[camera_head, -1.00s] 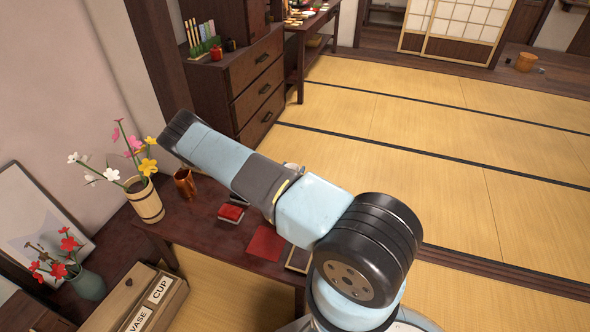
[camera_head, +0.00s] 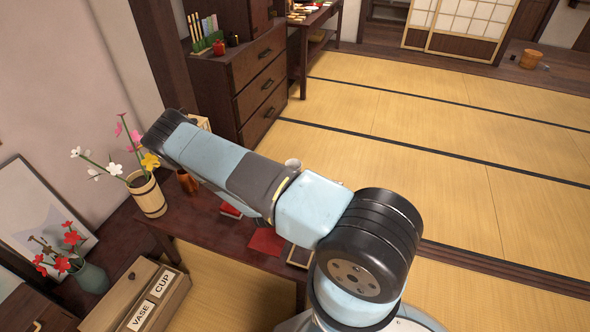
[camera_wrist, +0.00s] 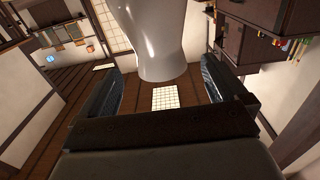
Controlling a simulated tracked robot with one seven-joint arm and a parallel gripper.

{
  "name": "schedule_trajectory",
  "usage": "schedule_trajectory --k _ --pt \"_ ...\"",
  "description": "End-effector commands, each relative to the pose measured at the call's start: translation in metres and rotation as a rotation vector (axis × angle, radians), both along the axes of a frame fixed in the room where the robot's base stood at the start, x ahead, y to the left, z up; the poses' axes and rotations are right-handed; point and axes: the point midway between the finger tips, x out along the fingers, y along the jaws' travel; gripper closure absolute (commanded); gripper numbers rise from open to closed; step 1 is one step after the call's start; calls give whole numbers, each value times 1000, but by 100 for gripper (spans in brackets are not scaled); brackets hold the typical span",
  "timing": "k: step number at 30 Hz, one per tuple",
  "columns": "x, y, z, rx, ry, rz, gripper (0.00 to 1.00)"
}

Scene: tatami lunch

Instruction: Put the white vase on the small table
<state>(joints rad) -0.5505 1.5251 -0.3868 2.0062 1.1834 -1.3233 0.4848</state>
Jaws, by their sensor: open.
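A white vase (camera_wrist: 155,40) shows large at the top middle of the wrist view, its upper part cut off by the frame. It is just beyond and between the fingers of my gripper (camera_wrist: 163,88), with gaps on both sides. My gripper is open and holds nothing. In the head view my arm hides the gripper, and I cannot make out the vase for certain. A low dark wooden table (camera_head: 205,222) stands in front of my arm; I cannot tell whether it is the small table.
A flower-filled bamboo vase (camera_head: 150,197) stands at the left. Tatami at the right is clear.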

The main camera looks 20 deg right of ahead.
Motion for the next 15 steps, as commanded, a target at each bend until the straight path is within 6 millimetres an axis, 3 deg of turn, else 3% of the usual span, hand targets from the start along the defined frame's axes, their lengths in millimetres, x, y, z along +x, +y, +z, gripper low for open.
schedule_trajectory --k 6,15 --pt "-22 23 -1 1 2 2 1" --pt "-29 31 1 6 1 -1 1"
